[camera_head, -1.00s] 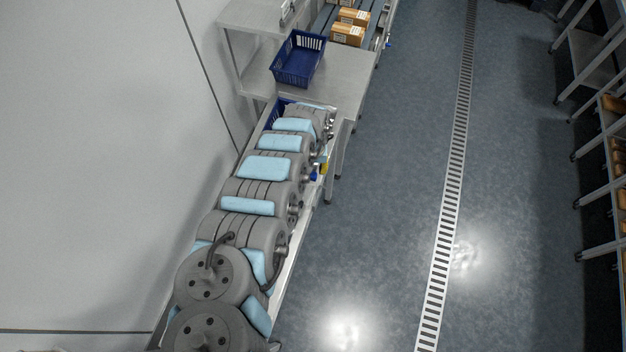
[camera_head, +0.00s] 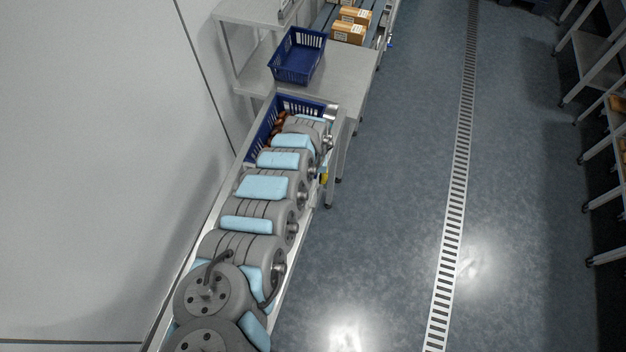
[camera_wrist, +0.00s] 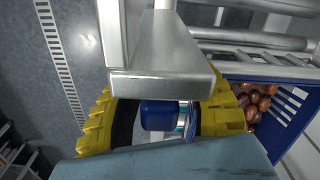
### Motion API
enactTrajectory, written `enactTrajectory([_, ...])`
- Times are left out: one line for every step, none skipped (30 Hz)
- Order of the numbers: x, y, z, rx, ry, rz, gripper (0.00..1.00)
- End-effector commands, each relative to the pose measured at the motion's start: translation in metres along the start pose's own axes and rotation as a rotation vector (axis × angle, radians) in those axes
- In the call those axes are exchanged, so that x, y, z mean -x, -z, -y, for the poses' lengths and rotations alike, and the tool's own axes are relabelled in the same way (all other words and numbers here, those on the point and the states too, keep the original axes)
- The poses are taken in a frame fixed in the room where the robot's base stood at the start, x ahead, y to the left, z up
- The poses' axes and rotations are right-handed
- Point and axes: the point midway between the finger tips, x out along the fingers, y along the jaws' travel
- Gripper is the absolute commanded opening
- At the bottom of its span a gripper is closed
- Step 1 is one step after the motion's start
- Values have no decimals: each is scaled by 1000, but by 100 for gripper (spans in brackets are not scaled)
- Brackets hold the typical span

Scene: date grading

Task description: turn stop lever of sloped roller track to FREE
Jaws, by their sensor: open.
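A dark blue block, apparently the stop lever's grip (camera_wrist: 160,115), shows in the wrist view between the yellow fingers of my gripper (camera_wrist: 163,106). My gripper is open around it, with a dark gap at its left; contact cannot be told. A grey metal bar (camera_wrist: 160,86) covers the fingertips' upper side and hides part of the lever. In the head view my gripper (camera_head: 323,178) is a small yellow patch at the right side of the sloped roller track (camera_head: 190,262). My arm covers most of the track. The lever's FREE marking is not visible.
A blue crate (camera_head: 257,143) with brown dates (camera_head: 277,128) sits on the track's far part; its rim also shows in the wrist view (camera_wrist: 270,69). An empty blue crate (camera_head: 298,75) stands on the metal table (camera_head: 345,80) behind. The floor right of the track is clear.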

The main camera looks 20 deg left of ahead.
Motion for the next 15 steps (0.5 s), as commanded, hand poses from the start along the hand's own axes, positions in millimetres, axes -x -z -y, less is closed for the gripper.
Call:
enactTrajectory([-1, 0, 0, 0, 0, 0, 41])
enactTrajectory([-1, 0, 0, 0, 0, 0, 41])
enactTrajectory([-1, 0, 0, 0, 0, 0, 41])
enactTrajectory([-1, 0, 0, 0, 0, 0, 41])
enactTrajectory([-1, 0, 0, 0, 0, 0, 41])
enactTrajectory([-1, 0, 0, 0, 0, 0, 41])
enactTrajectory([-1, 0, 0, 0, 0, 0, 41])
enactTrajectory([-1, 0, 0, 0, 0, 0, 41])
enactTrajectory([-1, 0, 0, 0, 0, 0, 38])
enactTrajectory([-1, 0, 0, 0, 0, 0, 30])
enactTrajectory([-1, 0, 0, 0, 0, 0, 21])
enactTrajectory([-1, 0, 0, 0, 0, 0, 10])
enactTrajectory([-1, 0, 0, 0, 0, 0, 1])
enactTrajectory([-1, 0, 0, 0, 0, 0, 0])
enactTrajectory([-1, 0, 0, 0, 0, 0, 0])
